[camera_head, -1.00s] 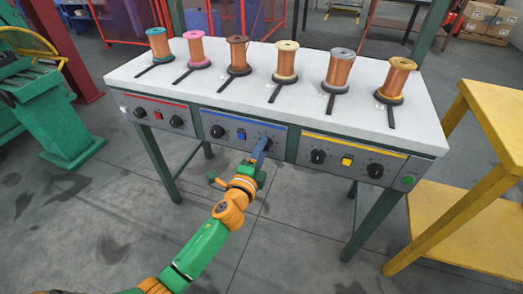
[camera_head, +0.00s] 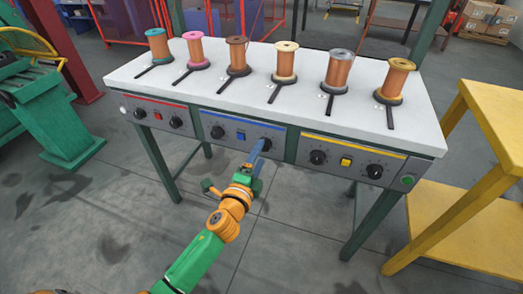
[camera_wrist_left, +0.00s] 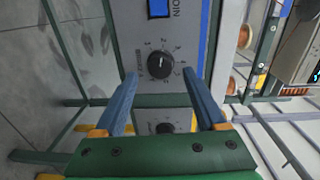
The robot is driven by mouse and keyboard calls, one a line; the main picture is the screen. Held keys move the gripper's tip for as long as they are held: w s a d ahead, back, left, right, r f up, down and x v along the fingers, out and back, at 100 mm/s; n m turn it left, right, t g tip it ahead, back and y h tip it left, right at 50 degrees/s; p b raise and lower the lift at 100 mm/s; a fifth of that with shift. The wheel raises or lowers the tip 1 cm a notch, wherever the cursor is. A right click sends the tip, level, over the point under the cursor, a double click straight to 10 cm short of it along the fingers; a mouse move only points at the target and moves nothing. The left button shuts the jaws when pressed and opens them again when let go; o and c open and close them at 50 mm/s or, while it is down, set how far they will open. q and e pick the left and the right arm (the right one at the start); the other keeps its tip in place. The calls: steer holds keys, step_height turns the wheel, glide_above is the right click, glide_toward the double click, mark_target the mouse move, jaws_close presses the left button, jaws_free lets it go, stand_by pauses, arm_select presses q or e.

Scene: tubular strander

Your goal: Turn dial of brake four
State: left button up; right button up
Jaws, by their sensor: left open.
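The dial of brake four (camera_wrist_left: 160,64) is a black round knob with a printed scale, at the right end of the blue-striped panel (camera_head: 217,131). In the head view my left gripper (camera_head: 261,151) is in front of it and covers part of it. In the left wrist view the gripper's two blue fingers (camera_wrist_left: 160,82) are spread wide, one to each side of the dial's line. The dial shows between and just beyond the tips, with clear gaps; no contact is visible. My right gripper is out of view.
The blue button (camera_head: 241,135) sits left of the dial. The yellow-striped panel's dials (camera_head: 318,157) are to the right, the red-striped panel's dials (camera_head: 140,112) to the left. Several spools stand on the white tabletop (camera_head: 225,90). A yellow table (camera_head: 490,115) stands at right.

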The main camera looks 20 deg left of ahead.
arm_select(q)
steer(key=s, duration=0.4)
steer(key=shift+s+a+r, duration=0.1)
steer(key=shift+s+r, duration=0.05)
steer(key=shift+s, duration=0.2)
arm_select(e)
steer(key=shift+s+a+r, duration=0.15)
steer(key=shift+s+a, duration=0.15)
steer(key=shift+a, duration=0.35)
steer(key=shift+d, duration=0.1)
arm_select(q)
step_height(320, 180, down, 13)
steer(key=s+n+g, duration=0.3)
steer(key=g, duration=0.1)
steer(key=s+a+f+n+g, duration=0.3)
steer(key=s+f+n+g, duration=0.5)
steer(key=s+f, duration=1.35)
steer(key=s+f+n+g, duration=0.2)
steer(key=s+f, duration=0.1)
steer(key=s, duration=0.4)
steer(key=s+f+n+g, duration=0.2)
steer(key=s+f+n, duration=0.1)
steer(key=s, duration=0.3)
step_height(320, 180, up, 21)
steer(key=p, duration=2)
steer(key=shift+f, duration=0.15)
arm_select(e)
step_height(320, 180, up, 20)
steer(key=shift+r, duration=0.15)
